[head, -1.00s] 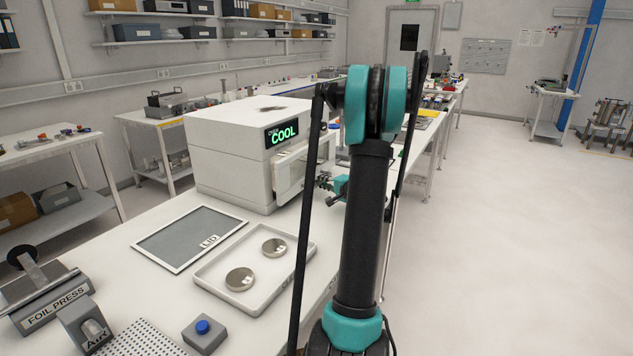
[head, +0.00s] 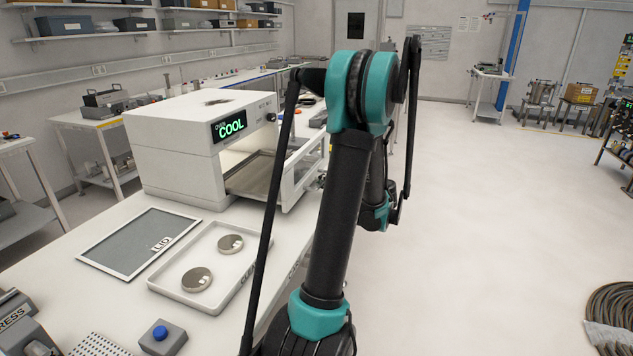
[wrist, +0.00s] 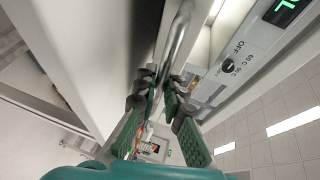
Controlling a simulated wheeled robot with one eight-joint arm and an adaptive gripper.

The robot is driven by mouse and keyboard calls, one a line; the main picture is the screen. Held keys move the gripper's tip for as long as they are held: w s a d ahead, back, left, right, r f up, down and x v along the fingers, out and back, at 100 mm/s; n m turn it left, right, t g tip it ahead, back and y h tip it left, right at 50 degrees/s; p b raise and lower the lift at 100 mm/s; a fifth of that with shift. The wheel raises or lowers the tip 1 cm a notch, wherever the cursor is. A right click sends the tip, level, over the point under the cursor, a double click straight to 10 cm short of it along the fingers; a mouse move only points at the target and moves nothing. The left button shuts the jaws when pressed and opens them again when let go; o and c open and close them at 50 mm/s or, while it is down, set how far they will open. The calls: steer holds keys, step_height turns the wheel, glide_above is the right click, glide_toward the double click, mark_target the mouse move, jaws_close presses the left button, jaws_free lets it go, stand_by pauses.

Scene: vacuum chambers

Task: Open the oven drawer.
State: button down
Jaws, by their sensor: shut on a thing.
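The oven (head: 165,160) is a white box on the bench, with a green COOL display on its front. Its drawer (head: 302,172) stands pulled out to the right, with a lit opening behind the front panel and a tray floor (head: 250,175) showing. In the wrist view, my gripper (wrist: 164,88) is shut on the drawer's metal bar handle (wrist: 180,35), with green-padded fingers on either side of it. The oven's dial panel (wrist: 240,62) is at the upper right there.
A shallow tray (head: 170,288) with two metal discs lies on the bench in front of the oven. A framed panel marked LID (head: 135,240) lies beside it. A blue-button box (head: 163,338) is nearer. Open floor (head: 480,220) lies to the right.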

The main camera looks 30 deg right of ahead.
steer(key=c, duration=1.6)
jaws_free()
steer(key=v, duration=1.2)
